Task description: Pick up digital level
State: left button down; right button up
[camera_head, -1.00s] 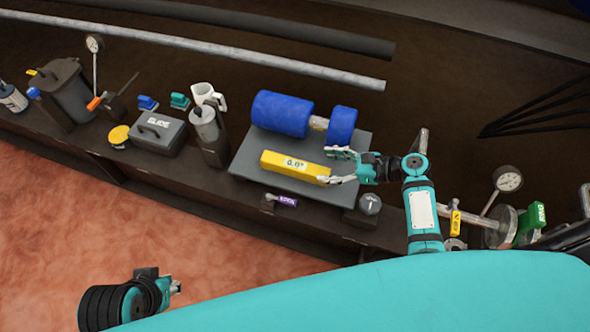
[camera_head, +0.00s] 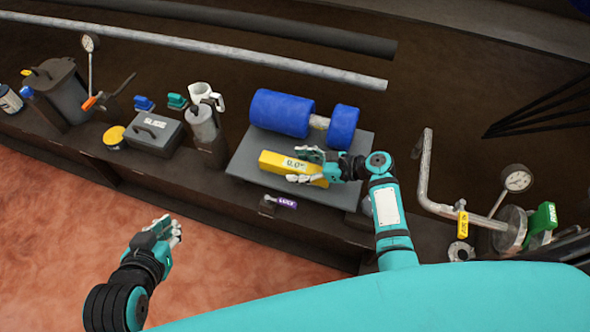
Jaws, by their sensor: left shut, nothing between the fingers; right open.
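The digital level (camera_head: 275,161) is a yellow bar with a numeric display on its face. It lies on a dark grey plate (camera_head: 246,163) on the bench. My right gripper (camera_head: 294,166) is open at the right half of the level, with its fingers over and along the level and partly covering the display. I cannot tell whether the fingers touch it. My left gripper (camera_head: 174,230) is shut and empty, over the reddish floor in front of the bench, well away from the level.
A blue roller (camera_head: 283,112) lies behind the level on the plate. A purple-tagged key (camera_head: 284,202) lies at the bench's front. A grey case (camera_head: 154,133) and a grey canister (camera_head: 203,124) stand left. A bent pipe (camera_head: 425,175) and dial gauge (camera_head: 516,180) are right.

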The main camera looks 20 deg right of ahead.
jog(key=shift+w+a, duration=0.15)
jog(key=shift+a, duration=0.05)
grip_shut()
dwell(0.4)
